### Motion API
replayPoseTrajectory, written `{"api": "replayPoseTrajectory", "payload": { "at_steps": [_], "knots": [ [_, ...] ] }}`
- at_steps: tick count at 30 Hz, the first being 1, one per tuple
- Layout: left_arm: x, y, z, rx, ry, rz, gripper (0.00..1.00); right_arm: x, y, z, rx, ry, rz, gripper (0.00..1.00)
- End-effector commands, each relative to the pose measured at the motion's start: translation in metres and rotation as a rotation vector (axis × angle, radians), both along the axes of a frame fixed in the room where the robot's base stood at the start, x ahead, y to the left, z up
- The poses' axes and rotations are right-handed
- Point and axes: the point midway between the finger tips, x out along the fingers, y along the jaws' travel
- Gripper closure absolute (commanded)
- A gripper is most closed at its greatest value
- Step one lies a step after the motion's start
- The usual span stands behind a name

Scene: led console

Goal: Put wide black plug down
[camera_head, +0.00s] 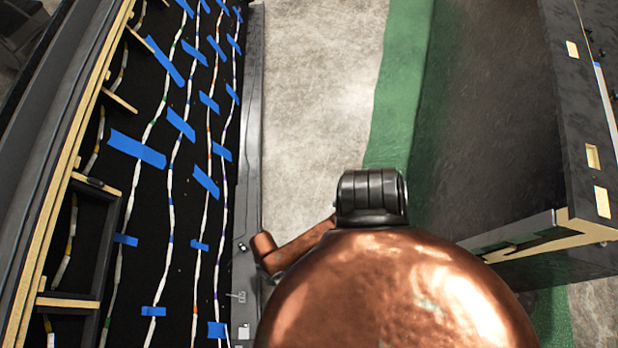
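I cannot make out a wide black plug in the head view. A small dark piece (95,183) lies on a wooden crosspiece at the left, too small to identify. The LED console (118,262) fills the left side, with its black inner panel facing up. Several light strips with coloured wires run along the panel under blue tape (137,149). Neither of my grippers shows, so what they hold is hidden. The lower middle of the view is blocked.
A grey ledge (248,130) with small fittings (238,297) edges the console's right side. Bare concrete floor (315,90) and a green floor strip (402,85) lie to its right. A dark cabinet with wooden edges (590,150) stands at the far right.

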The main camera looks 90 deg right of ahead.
Motion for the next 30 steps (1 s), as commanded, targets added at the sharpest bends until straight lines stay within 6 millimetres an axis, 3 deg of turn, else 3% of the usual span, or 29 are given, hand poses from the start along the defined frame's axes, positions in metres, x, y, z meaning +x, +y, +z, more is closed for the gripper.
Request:
{"api": "replayPoseTrajectory", "payload": {
  "at_steps": [1,5,9,13,18,30],
  "knots": [
    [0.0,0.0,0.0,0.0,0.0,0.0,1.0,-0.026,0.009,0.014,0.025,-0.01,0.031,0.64],
    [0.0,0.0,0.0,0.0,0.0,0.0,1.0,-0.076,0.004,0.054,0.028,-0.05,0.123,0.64],
    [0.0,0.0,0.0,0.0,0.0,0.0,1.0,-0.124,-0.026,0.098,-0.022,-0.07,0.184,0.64],
    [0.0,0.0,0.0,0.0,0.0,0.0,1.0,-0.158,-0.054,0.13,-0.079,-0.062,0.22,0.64],
    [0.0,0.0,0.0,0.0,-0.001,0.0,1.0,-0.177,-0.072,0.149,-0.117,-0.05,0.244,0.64],
    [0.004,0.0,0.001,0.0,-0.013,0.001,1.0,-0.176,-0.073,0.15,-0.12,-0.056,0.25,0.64]
  ]
}}
